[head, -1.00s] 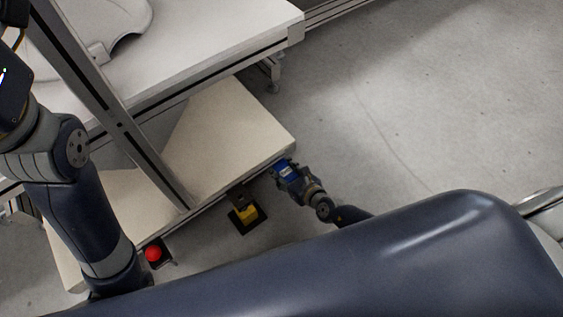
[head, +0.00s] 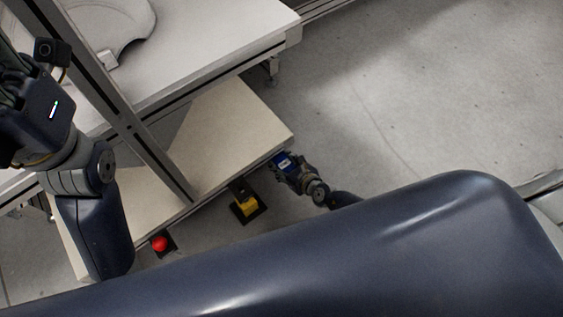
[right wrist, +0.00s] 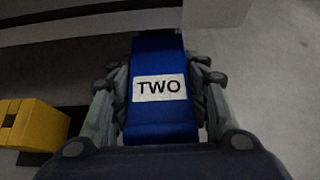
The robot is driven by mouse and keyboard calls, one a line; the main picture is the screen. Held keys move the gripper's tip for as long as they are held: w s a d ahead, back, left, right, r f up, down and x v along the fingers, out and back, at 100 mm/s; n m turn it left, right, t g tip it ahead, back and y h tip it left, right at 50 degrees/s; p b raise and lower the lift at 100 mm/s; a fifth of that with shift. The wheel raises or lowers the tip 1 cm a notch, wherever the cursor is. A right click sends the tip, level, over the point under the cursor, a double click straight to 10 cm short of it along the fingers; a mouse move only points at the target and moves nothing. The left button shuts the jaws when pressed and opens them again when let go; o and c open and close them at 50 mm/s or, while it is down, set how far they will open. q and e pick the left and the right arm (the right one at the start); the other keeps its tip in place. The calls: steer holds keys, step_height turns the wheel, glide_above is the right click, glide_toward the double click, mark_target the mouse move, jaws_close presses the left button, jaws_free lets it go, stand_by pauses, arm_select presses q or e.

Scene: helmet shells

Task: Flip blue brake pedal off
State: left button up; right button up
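The blue brake pedal (head: 283,161), with a white label, is at the right end of the low cream platform's front edge. In the right wrist view the blue pedal (right wrist: 161,115) fills the middle, with "TWO" on its label. My right gripper (head: 287,167) is at the pedal. Its fingers (right wrist: 161,80) are spread, one on each side of the pedal; whether they touch it I cannot tell. The pedal's hinge is hidden. My left arm is at the left, its fingers out of view.
A yellow pedal (head: 246,205) on a dark base and a red button (head: 159,243) are along the front of the cream platform (head: 240,125). A metal post (head: 125,120) and a white table (head: 200,40) stand above it. The floor at right is clear.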

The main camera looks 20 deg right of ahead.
steer(key=shift+o, duration=1)
steer(key=shift+s+r, duration=0.25)
steer(key=shift+s, duration=0.2)
steer(key=v, duration=1.1)
steer(key=shift+d, duration=0.2)
